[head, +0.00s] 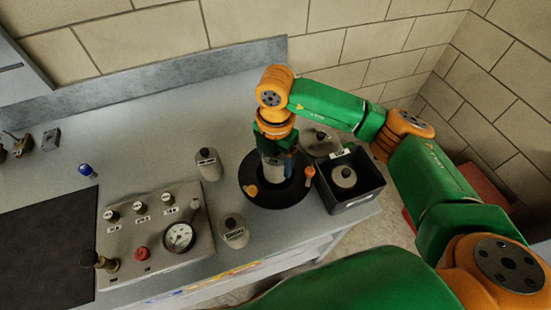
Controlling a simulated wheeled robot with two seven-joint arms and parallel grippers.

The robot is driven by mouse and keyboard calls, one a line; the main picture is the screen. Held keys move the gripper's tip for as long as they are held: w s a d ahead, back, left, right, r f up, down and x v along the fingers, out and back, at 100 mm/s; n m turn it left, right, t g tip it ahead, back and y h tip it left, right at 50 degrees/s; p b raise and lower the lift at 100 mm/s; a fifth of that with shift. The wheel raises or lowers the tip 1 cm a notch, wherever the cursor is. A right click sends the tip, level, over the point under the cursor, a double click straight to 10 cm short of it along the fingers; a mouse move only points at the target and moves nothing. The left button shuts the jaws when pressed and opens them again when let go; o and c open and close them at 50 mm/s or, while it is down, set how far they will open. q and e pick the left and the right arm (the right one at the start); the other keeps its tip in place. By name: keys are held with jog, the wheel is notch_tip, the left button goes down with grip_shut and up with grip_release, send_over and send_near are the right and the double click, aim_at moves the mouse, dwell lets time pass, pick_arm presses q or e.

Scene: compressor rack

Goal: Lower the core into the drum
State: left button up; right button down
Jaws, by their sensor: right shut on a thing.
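The drum (276,200) is a black round vessel with a wide rim near the right end of the counter. Small orange pieces show at its rim on the left and right. My right gripper (277,160) points down over the middle of the drum, shut on a grey cylindrical piece, which I take to be the core (273,174). The gripper hides most of this piece, and its lower end is in or just above the drum's dark opening; I cannot tell how deep. My left gripper is not in view.
A black bin (350,205) with a grey canister stands right of the drum. Grey canisters (207,165) (234,232) stand left of it. A round metal piece (318,140) lies behind. A control panel (150,235) with a gauge fills the front left. The counter behind the panel is mostly clear.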

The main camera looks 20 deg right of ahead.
jog(key=shift+f+b, duration=2.7)
jog(key=shift+f, duration=0.3)
jog(key=shift+r, duration=0.35)
jog(key=shift+f, duration=0.1)
jog(key=shift+f, duration=0.4)
jog(key=shift+r, duration=0.4)
jog(key=shift+f, duration=0.1)
